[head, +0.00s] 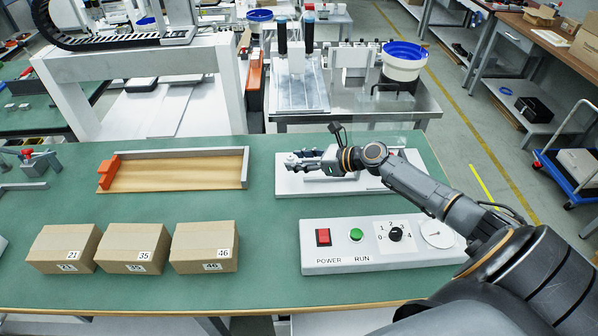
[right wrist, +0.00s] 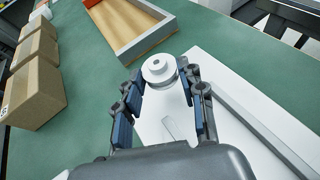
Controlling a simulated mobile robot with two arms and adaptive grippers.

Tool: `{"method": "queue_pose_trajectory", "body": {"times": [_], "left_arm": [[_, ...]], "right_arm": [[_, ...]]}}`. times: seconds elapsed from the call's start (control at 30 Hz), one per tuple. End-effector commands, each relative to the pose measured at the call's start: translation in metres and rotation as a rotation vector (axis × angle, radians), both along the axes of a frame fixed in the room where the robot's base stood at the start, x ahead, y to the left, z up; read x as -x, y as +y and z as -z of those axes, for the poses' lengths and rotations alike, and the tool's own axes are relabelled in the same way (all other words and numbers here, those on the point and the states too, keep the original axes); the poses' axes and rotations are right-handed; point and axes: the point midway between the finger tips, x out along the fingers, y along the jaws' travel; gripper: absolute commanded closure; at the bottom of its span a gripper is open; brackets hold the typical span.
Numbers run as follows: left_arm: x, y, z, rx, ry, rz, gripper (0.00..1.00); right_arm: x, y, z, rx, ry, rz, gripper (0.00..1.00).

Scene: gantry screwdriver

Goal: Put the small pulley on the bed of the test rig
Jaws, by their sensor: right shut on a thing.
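A small white pulley (right wrist: 158,68), a stepped disc with a hole in its middle, is between the fingertips of my right gripper (right wrist: 162,84) in the right wrist view. The right gripper is shut on it. In the head view my right gripper (head: 303,163) is over the left part of the white bed of the test rig (head: 318,188); the pulley is hard to make out there. The bed also shows in the right wrist view (right wrist: 152,130), with a long grey rail along it. I cannot tell whether the pulley touches the bed. My left gripper is not in view.
A control box (head: 375,258) with a red switch, green button and dial stands in front of the bed. A wooden tray (head: 178,173) with an orange block lies to the left. Boxes marked 21 (head: 63,250), 35 and 46 stand front left. Green tabletop is free between them.

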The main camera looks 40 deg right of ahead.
Motion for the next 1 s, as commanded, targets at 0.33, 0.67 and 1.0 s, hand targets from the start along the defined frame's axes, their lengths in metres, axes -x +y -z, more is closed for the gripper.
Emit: {"method": "queue_pose_trajectory", "body": {"times": [0.33, 0.67, 1.0], "left_arm": [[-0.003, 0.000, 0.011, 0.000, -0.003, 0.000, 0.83], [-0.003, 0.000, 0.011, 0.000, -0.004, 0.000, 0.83], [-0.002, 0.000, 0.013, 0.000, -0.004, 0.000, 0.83]], "right_arm": [[-0.009, -0.004, 0.034, -0.003, 0.001, 0.001, 0.89], [-0.009, -0.004, 0.041, 0.000, -0.001, 0.000, 0.89], [-0.008, -0.004, 0.044, 0.001, 0.000, 0.000, 0.51]]}}
